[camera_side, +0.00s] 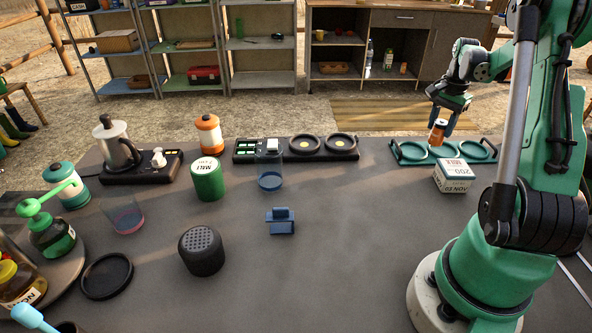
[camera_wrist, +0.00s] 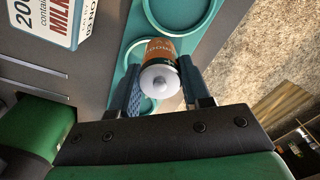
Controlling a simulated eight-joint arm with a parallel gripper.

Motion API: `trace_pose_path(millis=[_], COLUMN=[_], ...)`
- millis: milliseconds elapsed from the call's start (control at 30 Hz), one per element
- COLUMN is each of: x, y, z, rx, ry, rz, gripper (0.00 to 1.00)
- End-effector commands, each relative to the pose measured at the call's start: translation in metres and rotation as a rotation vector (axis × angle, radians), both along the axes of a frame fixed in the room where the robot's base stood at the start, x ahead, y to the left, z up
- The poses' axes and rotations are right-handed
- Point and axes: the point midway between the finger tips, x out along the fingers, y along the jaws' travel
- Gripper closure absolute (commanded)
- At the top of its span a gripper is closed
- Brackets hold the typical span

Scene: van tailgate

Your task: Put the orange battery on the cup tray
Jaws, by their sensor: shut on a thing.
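The orange battery (camera_side: 437,132) is a small orange and dark cylinder with a pale end. My gripper (camera_side: 446,124) is shut on it and holds it over the teal cup tray (camera_side: 396,149). In the wrist view the battery (camera_wrist: 161,67) sits between the two fingers of my gripper (camera_wrist: 162,83). Its pale end faces the camera. The cup tray (camera_wrist: 124,60) has ring-shaped places and lies beneath the battery there. I cannot tell whether the battery touches the tray.
A white milk box (camera_side: 455,175) stands just in front of the cup tray; it also shows in the wrist view (camera_wrist: 50,20). A black tray (camera_side: 340,154) with two round places lies to the left. The middle table area is mostly clear around a blue holder (camera_side: 281,221).

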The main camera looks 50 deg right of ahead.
Motion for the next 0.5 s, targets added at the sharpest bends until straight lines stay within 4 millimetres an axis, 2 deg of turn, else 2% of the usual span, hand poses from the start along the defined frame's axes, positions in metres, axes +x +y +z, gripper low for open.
trace_pose_path(millis=[100,500], x=[-0.0001,-0.0002], y=[0.0001,0.0002], z=[-0.0117,-0.0166], rx=[0.000,0.000], ry=[0.000,0.000], rz=[0.000,0.000], gripper=[1.00,1.00])
